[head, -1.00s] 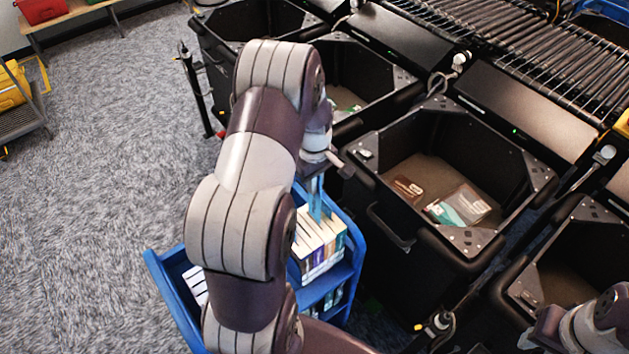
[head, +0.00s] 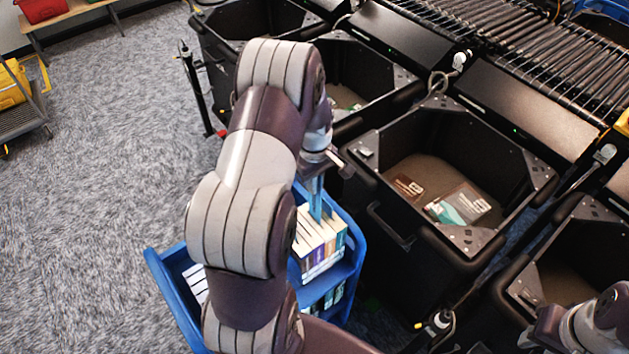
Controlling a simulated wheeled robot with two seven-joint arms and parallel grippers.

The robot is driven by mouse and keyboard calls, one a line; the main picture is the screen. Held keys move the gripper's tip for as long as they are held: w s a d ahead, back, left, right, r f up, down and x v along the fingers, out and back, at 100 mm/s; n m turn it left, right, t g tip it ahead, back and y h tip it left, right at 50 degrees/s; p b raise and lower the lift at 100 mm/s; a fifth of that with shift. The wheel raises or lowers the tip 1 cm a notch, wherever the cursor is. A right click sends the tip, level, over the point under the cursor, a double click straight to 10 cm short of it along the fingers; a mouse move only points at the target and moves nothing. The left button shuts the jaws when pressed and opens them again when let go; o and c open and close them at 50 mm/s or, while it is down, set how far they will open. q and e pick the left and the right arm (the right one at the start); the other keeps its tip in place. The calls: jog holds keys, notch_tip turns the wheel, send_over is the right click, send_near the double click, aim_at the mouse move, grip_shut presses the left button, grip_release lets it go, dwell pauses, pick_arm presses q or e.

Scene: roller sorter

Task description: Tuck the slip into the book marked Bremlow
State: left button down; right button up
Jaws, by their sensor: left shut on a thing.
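My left gripper (head: 316,182) is above the row of books (head: 320,236) on the blue cart (head: 348,272), pointing down. It is shut on a light blue slip (head: 315,204), which hangs upright. The slip's lower end meets the tops of the books; I cannot tell whether it is inside one. The books stand side by side with pale tops and coloured spines. I cannot read any title, so the Bremlow book cannot be picked out. My arm hides part of the cart. My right gripper (head: 545,328) is only partly in view at the lower right corner.
Black bins stand right of the cart; one bin (head: 374,178) holds several flat items, including a brown one (head: 407,186). A roller conveyor (head: 540,50) runs behind them. More books (head: 197,284) lie at the cart's left. Grey carpet (head: 100,190) is clear at left.

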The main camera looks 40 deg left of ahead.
pick_arm(q)
jog(key=shift+f+b, duration=0.8)
jog(key=shift+f, duration=0.4)
dwell(0.7)
jog(key=shift+f+b, duration=3.2)
jog(key=shift+f, duration=1.6)
jog(key=c, duration=1.2)
grip_release()
jog(key=shift+r, duration=0.1)
jog(key=shift+r, duration=0.35)
notch_tip(320, 180, up, 11)
jog(key=b, duration=0.3)
notch_tip(320, 180, up, 10)
jog(key=p, duration=0.9)
send_over(315, 217)
jog(key=shift+w+a, duration=0.1)
jog(key=shift+a, duration=0.05)
jog(key=shift+f, duration=0.1)
